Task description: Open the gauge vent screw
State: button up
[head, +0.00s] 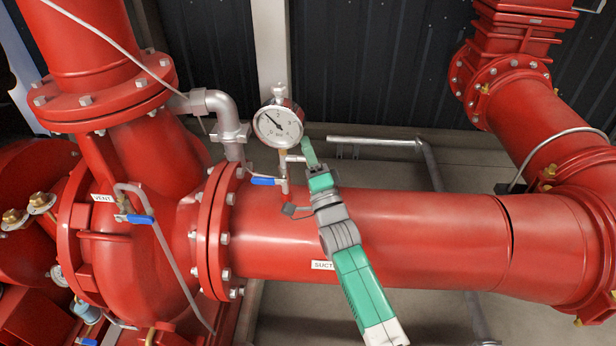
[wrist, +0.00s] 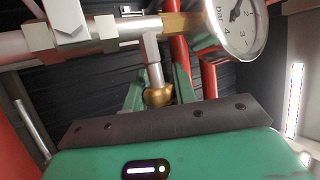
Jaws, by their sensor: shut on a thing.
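The pressure gauge (head: 278,126) has a white round dial and stands above the red suction pipe in the head view; part of its dial (wrist: 237,22) shows at the top right of the wrist view. A short grey stub comes off the fitting by the gauge and ends in a brass vent screw (wrist: 158,97). My green gripper (head: 309,153) reaches up to this stub from the lower right. In the wrist view its two green fingers (wrist: 159,90) stand on either side of the brass screw and are shut on it. The screw is hidden in the head view.
A valve with a blue lever (head: 264,181) sits on the gauge line, just left of my gripper. The large red suction pipe (head: 420,235) lies behind and under my arm. Another blue lever (head: 140,219) is on the pump casing by the VENT label. Grey pipework (head: 221,109) rises left of the gauge.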

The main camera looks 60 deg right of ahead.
jog(key=shift+a+f+n+t+b, duration=0.15)
jog(key=shift+n+t+b, duration=0.4)
jog(key=shift+b, duration=0.8)
jog(key=shift+d+f+n+t+b, duration=0.1)
jog(key=shift+n+t+b, duration=0.25)
jog(key=shift+t+b, duration=0.7)
jog(key=shift+a+r+n+b, duration=0.1)
jog(key=shift+r+n+b, duration=0.25)
jog(key=shift+b, duration=0.65)
jog(key=shift+r, duration=0.1)
jog(key=o, duration=1)
jog(key=p+v, duration=0.2)
jog(key=v, duration=0.6)
jog(key=shift+p, duration=0.35)
